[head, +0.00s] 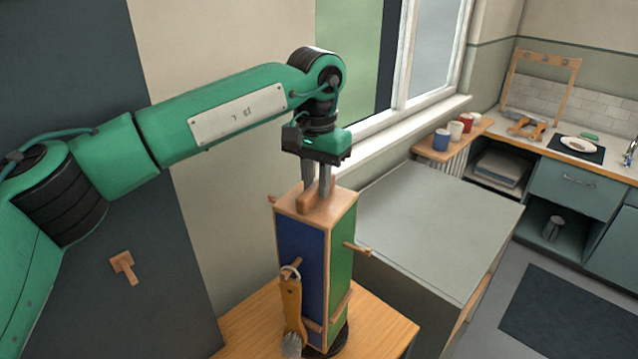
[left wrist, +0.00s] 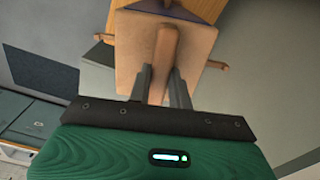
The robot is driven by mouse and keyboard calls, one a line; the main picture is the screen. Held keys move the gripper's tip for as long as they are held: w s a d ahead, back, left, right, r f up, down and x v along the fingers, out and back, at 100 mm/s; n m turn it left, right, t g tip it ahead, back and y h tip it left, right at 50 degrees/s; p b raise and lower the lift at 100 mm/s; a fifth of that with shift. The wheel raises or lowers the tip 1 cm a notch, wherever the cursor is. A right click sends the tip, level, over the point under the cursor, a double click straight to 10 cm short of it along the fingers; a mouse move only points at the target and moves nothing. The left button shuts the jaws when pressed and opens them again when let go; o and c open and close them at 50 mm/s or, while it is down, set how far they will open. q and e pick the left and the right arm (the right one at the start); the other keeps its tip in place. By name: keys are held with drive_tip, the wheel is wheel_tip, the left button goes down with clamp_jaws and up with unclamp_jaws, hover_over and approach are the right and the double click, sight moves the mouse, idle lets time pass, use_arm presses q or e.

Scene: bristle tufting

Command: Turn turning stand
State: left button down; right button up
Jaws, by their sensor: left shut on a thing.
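The turning stand (head: 341,240) is an upright wooden block on a dark round base, standing on a small wooden table. One visible side is blue and the other green, with wooden pegs sticking out. A brush (head: 291,308) with a yellow-brown handle hangs by a loop from a peg on the blue side. My left gripper (head: 317,196) points down at the stand's top, its fingers shut on the wooden top handle (left wrist: 165,50). The stand's top (left wrist: 197,48) also shows in the left wrist view. My right gripper is not in view.
The wooden table (head: 385,330) carries the stand. A grey-topped cabinet (head: 440,225) stands close on the right. A window sill (head: 400,130) runs behind. A kitchen counter with a plate (head: 577,145) is at the far right.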

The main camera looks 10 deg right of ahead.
use_arm(q)
drive_tip(key=shift+r+m, duration=0.1)
drive_tip(key=shift+m, duration=0.9)
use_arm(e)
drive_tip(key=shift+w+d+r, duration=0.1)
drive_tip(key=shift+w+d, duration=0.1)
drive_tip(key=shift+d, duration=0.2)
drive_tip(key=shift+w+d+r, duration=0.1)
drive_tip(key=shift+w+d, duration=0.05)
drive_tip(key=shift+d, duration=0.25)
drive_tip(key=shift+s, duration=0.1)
use_arm(q)
drive_tip(key=shift+m, duration=0.3)
drive_tip(key=c, duration=1.4)
unclamp_jaws()
drive_tip(key=shift+o, duration=0.6)
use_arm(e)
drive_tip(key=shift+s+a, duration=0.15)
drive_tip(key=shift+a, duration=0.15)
